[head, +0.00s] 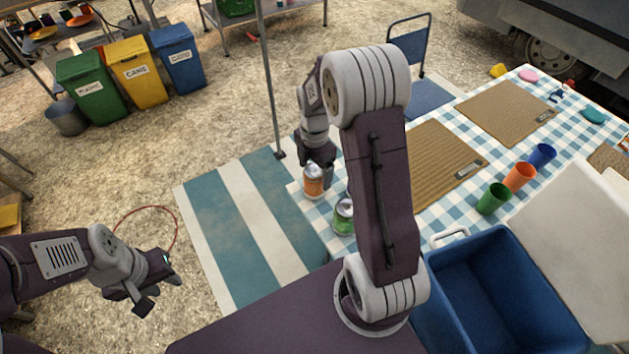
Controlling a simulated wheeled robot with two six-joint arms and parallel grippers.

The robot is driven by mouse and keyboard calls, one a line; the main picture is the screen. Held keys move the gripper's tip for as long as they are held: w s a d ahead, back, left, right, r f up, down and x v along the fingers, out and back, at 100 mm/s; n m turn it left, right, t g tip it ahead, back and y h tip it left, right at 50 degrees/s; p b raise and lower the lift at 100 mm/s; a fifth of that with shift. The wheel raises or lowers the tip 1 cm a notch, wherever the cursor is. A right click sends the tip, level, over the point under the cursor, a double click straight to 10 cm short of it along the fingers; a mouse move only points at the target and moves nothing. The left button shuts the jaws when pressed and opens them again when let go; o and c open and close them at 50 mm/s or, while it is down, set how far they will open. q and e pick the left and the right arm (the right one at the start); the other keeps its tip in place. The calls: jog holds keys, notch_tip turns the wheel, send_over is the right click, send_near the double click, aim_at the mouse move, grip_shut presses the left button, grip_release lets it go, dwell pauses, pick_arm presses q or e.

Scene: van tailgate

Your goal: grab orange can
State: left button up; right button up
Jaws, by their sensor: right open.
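The orange can (313,184) stands upright on the blue-and-white checked tablecloth, near the table's left edge. My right gripper (317,165) is right above and around the top of the orange can; its jaws are open, and I cannot tell whether they touch it. A green can (343,217) stands just in front of it, partly hidden behind my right arm. My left gripper (152,285) hangs low at the left over the straw-covered ground, far from the cans; I cannot make out its jaw gap.
Green (493,198), orange (519,177) and blue (541,156) cups stand right of my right arm. Brown mats (437,160) lie on the cloth. An open blue cooler (489,290) is at the front right. A thin pole (267,80) rises behind the cans.

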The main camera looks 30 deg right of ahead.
jog(key=shift+w+d+f, duration=0.15)
jog(key=shift+w+f, duration=0.1)
jog(key=shift+f, duration=0.05)
jog(key=f, duration=0.3)
jog(key=f+b, duration=0.1)
jog(key=shift+s+a+f, duration=0.25)
jog(key=shift+s, duration=0.1)
jog(key=shift+w+d+f, duration=0.1)
jog(key=shift+w+f, duration=0.1)
jog(key=shift+f, duration=0.05)
jog(key=shift+s+r, duration=0.1)
jog(key=c, duration=0.5)
grip_shut()
